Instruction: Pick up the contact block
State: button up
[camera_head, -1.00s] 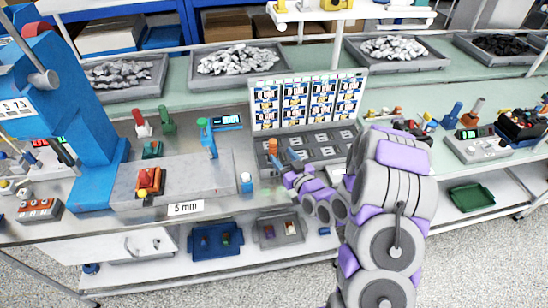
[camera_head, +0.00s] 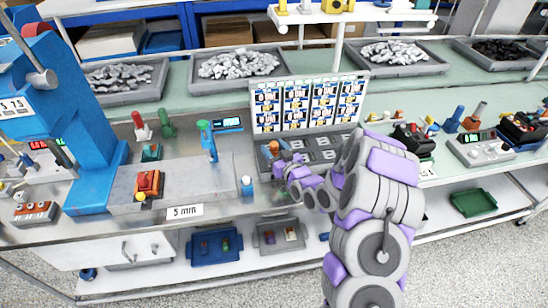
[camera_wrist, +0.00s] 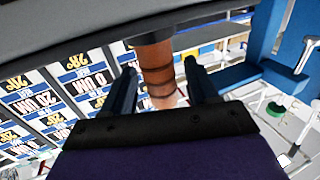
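A copper-brown, ribbed cylindrical piece, which may be the contact block (camera_wrist: 155,70), stands between the fingers of my gripper (camera_wrist: 162,88) in the wrist view. The two dark blue fingers are apart, with a visible gap on the right side of the piece; whether the left finger touches it I cannot tell. In the head view the brown piece (camera_head: 272,147) shows at the left end of the dark slotted tray (camera_head: 322,141), with my gripper (camera_head: 280,157) right at it. My wrist partly hides that spot.
A blue press (camera_head: 75,120) and a grey plate (camera_head: 185,172) with a red-orange block (camera_head: 148,184) are at left. A small blue-white bottle (camera_head: 247,187) stands near the front edge. Bins of parts line the back.

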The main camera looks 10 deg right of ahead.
aim_at(274, 144)
grip_shut()
dwell(0.3)
jog(key=shift+r, duration=0.1)
notch_tip(274, 144, up, 4)
jog(key=shift+a+f+p, duration=0.1)
jog(key=shift+p, duration=0.65)
jog(key=s+a+p, duration=0.3)
jog(key=s+p, duration=0.1)
jog(key=s, duration=0.4)
jog(key=shift+r, duration=0.25)
